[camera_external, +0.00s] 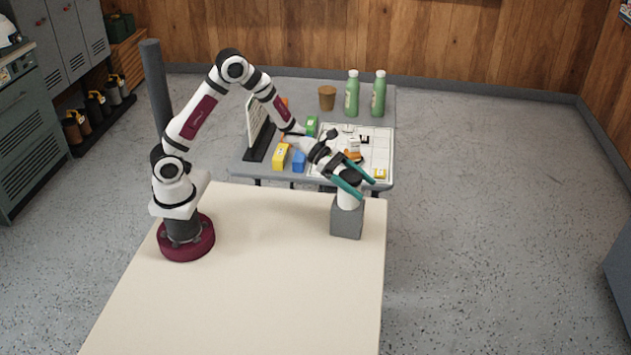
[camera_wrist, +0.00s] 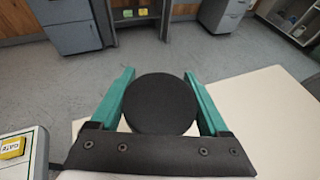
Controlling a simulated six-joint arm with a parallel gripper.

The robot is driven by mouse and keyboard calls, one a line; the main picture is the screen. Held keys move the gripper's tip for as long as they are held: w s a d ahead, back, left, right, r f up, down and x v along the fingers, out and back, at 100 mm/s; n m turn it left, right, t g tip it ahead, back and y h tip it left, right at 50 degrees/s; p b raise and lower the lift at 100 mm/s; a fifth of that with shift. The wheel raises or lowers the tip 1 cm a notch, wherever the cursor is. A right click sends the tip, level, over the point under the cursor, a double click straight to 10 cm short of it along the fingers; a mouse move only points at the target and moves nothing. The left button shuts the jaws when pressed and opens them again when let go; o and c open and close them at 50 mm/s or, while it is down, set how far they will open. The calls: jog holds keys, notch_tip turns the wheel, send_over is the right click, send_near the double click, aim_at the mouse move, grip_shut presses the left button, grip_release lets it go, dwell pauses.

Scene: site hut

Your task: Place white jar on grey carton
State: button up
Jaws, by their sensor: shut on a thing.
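The white jar (camera_external: 347,201) has a black lid and stands upright at the top of the grey carton (camera_external: 347,221). In the external view its bottom appears to meet the carton's top. My gripper (camera_external: 353,182) is shut on the jar, with its teal fingers on either side near the lid. In the wrist view my gripper (camera_wrist: 160,100) has the round black lid (camera_wrist: 160,103) of the jar between its fingers. The jar's body and the carton are hidden there.
The cream table (camera_external: 270,270) is bare around the carton, which stands near its right back corner. Behind is a grey table (camera_external: 300,98) with green bottles (camera_external: 352,94), a brown cup (camera_external: 327,98), small boxes (camera_external: 281,157), an upright board (camera_external: 259,128) and a white grid board (camera_external: 375,150).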

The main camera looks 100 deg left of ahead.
jog(key=o, duration=1.6)
jog(key=shift+s+r, duration=0.1)
jog(key=shift+r, duration=0.1)
jog(key=v, duration=1.2)
jog(key=s+d+r+m+g+h, duration=0.1)
jog(key=s+d+m+g+h, duration=0.1)
jog(key=s+d+m+g, duration=0.55)
jog(key=s+d+m+g+h, duration=0.15)
jog(key=s+d+m, duration=0.25)
jog(key=d+m, duration=0.65)
jog(key=s+d+f+m+g+y, duration=0.1)
jog(key=s+m+g+y, duration=0.3)
jog(key=s+m, duration=0.4)
jog(key=s+a+m+y, duration=0.2)
jog(key=m, duration=0.1)
jog(key=s+a+m+y, duration=0.2)
jog(key=a+m, duration=0.1)
jog(key=m, duration=0.1)
jog(key=s+a+m+y, duration=0.2)
jog(key=m, duration=0.2)
jog(key=shift+a+r+y, duration=0.2)
jog(key=shift+r+y, duration=0.05)
